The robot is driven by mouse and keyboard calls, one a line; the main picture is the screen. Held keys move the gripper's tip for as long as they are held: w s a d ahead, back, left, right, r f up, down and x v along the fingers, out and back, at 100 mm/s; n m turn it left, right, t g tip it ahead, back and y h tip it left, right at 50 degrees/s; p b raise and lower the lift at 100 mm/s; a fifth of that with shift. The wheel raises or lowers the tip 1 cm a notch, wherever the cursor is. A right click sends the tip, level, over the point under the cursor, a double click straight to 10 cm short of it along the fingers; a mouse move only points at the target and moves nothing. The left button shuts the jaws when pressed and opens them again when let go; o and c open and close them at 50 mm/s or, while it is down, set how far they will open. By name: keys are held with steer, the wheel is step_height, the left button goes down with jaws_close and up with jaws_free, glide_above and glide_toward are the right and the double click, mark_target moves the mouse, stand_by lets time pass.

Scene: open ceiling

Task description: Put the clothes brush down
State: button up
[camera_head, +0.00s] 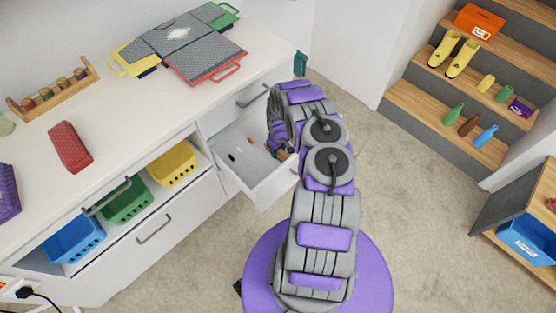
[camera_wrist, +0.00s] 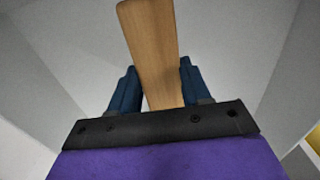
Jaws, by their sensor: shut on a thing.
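The clothes brush (camera_wrist: 148,35) shows in the wrist view as a light wooden handle running up between the two dark blue fingers of my gripper (camera_wrist: 158,70). The gripper is shut on it. In the head view my gripper (camera_head: 279,151) is at the open white drawer (camera_head: 272,193), over its right side, and a small bit of brown wood shows at the fingers. My arm hides most of the brush there. The wrist view shows pale grey surfaces beyond the brush; I cannot tell whether the brush touches them.
The drawer holds a few small red, dark and white items (camera_head: 233,156); its left part has bare floor. The white counter (camera_head: 120,110) carries a red case (camera_head: 69,147), a wooden rack (camera_head: 52,92) and stacked trays (camera_head: 185,42). Stairs (camera_head: 425,110) with shoes and bottles stand at right.

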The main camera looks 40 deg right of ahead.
mark_target(279, 157)
steer(key=shift+d+f, duration=0.15)
steer(key=shift+f, duration=0.5)
steer(key=shift+d+f, duration=0.15)
steer(key=shift+f, duration=0.45)
steer(key=shift+a+f+b, duration=0.25)
steer(key=shift+f+b, duration=0.1)
steer(key=shift+f, duration=0.4)
steer(key=shift+a+f+b, duration=0.2)
steer(key=shift+f+b, duration=0.15)
steer(key=shift+f, duration=0.8)
steer(key=shift+d, duration=0.2)
steer(key=shift+d+f, duration=0.1)
steer(key=shift+f, duration=0.05)
steer(key=o, duration=1)
steer(key=shift+a, duration=0.2)
